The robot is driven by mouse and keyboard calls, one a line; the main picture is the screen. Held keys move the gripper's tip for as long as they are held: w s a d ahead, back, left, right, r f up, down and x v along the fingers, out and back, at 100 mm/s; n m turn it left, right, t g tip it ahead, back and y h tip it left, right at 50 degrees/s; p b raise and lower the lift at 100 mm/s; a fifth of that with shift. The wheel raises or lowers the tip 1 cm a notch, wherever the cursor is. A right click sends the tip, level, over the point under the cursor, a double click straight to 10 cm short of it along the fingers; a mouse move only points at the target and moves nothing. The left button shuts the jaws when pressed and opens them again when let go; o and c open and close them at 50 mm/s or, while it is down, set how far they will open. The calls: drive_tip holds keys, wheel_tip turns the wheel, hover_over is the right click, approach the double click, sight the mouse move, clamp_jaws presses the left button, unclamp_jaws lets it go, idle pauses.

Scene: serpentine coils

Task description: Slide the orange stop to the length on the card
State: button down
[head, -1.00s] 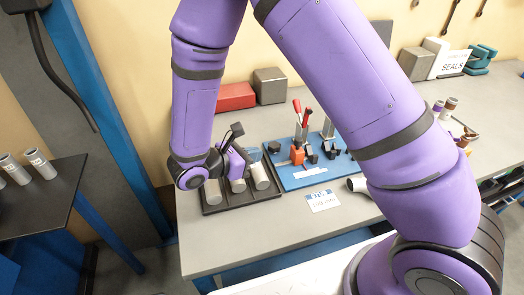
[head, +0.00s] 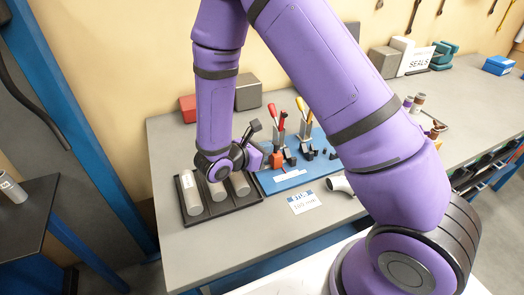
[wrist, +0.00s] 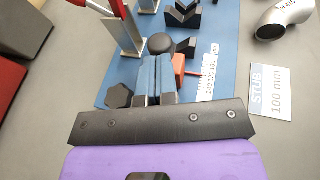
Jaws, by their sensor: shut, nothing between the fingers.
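The orange stop (head: 277,161) sits on the blue fixture board (head: 288,182). It also shows in the wrist view (wrist: 179,66), just right of my fingers and partly hidden by them. My gripper (wrist: 157,62) is shut and empty, over the board's left part; whether it touches the stop I cannot tell. It also shows in the head view (head: 264,157). A white scale strip (wrist: 211,78) with numbers lies right of the stop. The card (wrist: 270,93) reads "STUB 100 mm" and lies on the bench right of the board; it shows in the head view too (head: 304,202).
A black tray (head: 222,209) with several grey tubes stands left of the board. Red-handled and yellow-handled clamps (head: 281,122) rise behind the stop. A grey pipe elbow (head: 341,184) lies near the card.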

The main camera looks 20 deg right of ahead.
drive_tip(key=shift+d, duration=1)
